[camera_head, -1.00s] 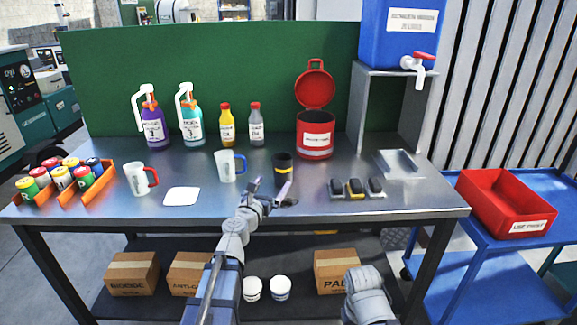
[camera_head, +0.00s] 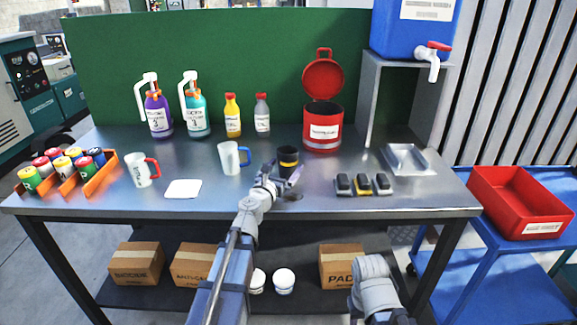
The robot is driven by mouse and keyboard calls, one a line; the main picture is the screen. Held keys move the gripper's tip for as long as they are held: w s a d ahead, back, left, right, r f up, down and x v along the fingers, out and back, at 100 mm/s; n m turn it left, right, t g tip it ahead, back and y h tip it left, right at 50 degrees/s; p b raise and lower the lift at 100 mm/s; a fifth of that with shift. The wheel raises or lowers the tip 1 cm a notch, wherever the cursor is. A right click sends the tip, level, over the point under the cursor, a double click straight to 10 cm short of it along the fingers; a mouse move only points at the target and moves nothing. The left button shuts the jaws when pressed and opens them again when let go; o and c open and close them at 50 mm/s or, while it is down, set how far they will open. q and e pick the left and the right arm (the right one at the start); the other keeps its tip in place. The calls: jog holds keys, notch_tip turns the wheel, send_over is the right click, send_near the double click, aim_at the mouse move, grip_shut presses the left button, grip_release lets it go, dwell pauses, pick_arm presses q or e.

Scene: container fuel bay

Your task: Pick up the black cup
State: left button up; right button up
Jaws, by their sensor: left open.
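The black cup (camera_head: 287,154) with a yellow band stands upright on the steel table (camera_head: 330,206), in the middle of the head view. My left gripper (camera_head: 281,176) is open at the cup's near side. Its fingers overlap the lower part of the cup in the picture. I cannot tell whether they touch it or reach around it. The cup's lower part is partly hidden by the fingers. My right arm shows low at the bottom right, and its gripper cannot be made out.
A white mug with a blue handle (camera_head: 231,158) stands just left of the cup. Right of it are several small black blocks (camera_head: 362,185) and a metal tray (camera_head: 407,159). A red bin (camera_head: 323,128) with a raised lid stands behind. A white coaster (camera_head: 183,189) lies left.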

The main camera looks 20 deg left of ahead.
pick_arm(q)
jog(key=w, duration=0.5)
jog(key=shift+d+f, duration=0.15)
jog(key=shift+d, duration=0.25)
jog(key=shift+c, duration=0.2)
jog(key=c, duration=1.4)
jog(key=shift+r, duration=0.25)
jog(key=shift+c, duration=0.2)
notch_tip(320, 180, up, 10)
jog(key=p, duration=0.9)
jog(key=shift+f+p, duration=0.2)
jog(key=shift+p, duration=0.2)
